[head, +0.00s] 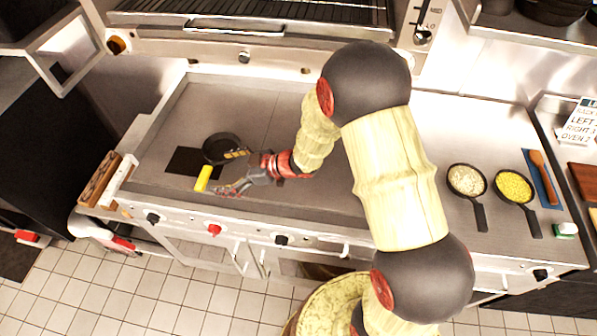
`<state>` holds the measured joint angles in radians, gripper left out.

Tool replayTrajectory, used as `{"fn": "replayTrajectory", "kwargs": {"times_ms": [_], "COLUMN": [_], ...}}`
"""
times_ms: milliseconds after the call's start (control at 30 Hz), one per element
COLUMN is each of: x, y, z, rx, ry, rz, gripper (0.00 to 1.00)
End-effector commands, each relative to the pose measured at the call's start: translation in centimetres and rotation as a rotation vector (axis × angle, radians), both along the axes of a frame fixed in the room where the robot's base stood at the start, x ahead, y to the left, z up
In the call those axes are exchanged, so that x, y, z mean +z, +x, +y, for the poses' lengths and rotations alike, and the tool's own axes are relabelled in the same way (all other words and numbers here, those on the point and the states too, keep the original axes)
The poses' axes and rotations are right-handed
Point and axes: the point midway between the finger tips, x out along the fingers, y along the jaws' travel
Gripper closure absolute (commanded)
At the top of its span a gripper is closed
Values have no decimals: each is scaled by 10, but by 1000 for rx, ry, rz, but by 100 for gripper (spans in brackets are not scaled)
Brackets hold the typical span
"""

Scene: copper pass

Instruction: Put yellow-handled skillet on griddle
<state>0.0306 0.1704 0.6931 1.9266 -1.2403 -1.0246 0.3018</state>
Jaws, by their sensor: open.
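The yellow-handled skillet (217,143) is a small black pan in the head view. It sits on the left part of the steel griddle (270,115), partly over a dark square patch. Its yellow handle (203,178) points toward the griddle's front edge. My gripper (223,172) is open, just right of the handle, with its fingers spread. The upper finger overlaps the pan's lower right edge in the picture. I cannot tell whether either finger touches the skillet.
Two skillets, one with pale contents (466,180) and one with yellow contents (514,187), stand on the right counter. A wooden-handled utensil (543,175) lies beside them. Wooden and white containers (99,178) stand left of the griddle. The griddle's middle is clear beneath my arm.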

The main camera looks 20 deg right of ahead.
Motion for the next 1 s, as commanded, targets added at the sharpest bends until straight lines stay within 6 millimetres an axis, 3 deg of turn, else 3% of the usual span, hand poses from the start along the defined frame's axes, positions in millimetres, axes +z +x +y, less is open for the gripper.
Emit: {"fn": "replayTrajectory", "kwargs": {"times_ms": [133, 267, 333, 433, 567, 700, 900, 1000], "x": [33, 86, 118, 159, 201, 228, 236, 234], "y": [29, 55, 56, 40, -7, -82, -197, -238], "z": [-27, -81, -115, -160, -206, -233, -226, -214], "rx": [-125, -345, -474, -648, -846, -1001, -1077, -1066], "ry": [-99, -240, -304, -371, -416, -413, -358, -333], "rz": [-51, -86, -82, -47, 48, 204, 458, 552], "gripper": [11, 11, 11, 11, 11, 11, 11, 11]}}
